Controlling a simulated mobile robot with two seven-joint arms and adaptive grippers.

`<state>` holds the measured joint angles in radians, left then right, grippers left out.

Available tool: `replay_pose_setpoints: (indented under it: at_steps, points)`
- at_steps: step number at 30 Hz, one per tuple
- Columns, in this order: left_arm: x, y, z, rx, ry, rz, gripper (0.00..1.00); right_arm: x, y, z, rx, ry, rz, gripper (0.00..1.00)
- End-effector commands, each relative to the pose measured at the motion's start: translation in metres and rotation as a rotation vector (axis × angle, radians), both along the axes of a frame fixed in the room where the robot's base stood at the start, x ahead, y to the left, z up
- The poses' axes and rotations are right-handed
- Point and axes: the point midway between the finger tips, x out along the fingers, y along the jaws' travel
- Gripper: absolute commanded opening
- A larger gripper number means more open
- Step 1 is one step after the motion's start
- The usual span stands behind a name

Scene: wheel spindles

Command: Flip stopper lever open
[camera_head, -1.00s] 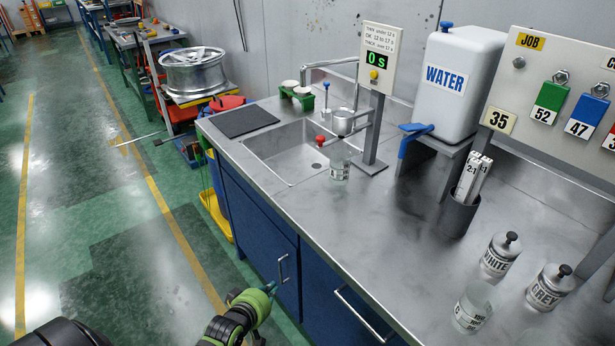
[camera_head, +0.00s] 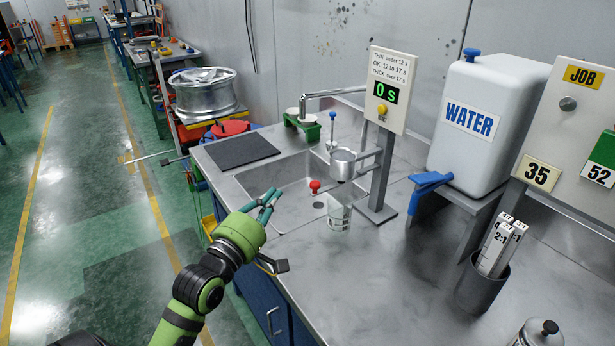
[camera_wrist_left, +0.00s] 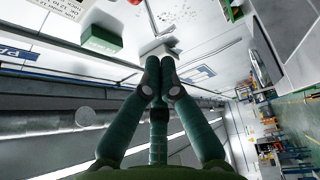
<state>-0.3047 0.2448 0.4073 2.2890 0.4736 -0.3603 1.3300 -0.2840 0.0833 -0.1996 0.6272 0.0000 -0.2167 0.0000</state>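The stopper lever shows as a red knob (camera_head: 315,187) below and left of the silver metal cup (camera_head: 343,163), which is held on the grey timer stand. My right gripper is out of view.
The timer panel (camera_head: 390,90) reads 0 s. A white water tank (camera_head: 487,125) with a blue tap (camera_head: 430,181) stands to the right. A holder with white strips (camera_head: 483,287) is at lower right. A dark mat (camera_head: 242,150) lies left of the sink.

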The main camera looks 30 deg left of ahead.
Motion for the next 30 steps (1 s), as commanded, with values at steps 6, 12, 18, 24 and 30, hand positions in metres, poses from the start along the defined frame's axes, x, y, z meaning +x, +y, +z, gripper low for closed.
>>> replay_pose_setpoints:
  at_steps: [6, 12, 18, 24, 30]
  points:
    - [0.001, 0.0, 0.0, 0.001, 0.001, 0.0, 0.0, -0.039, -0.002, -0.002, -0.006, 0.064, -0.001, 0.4]
    - [0.016, 0.002, 0.004, 0.0, -0.001, -0.001, 0.0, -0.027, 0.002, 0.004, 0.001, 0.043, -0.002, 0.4]
    - [0.055, 0.006, 0.011, 0.002, -0.001, 0.0, 0.0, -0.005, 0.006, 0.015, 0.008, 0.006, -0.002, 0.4]
    - [0.092, 0.011, 0.014, 0.002, 0.0, 0.0, 0.0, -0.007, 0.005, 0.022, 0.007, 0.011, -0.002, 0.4]
    - [0.088, -0.006, 0.01, -0.002, 0.003, -0.001, 0.0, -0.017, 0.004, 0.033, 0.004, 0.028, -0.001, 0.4]
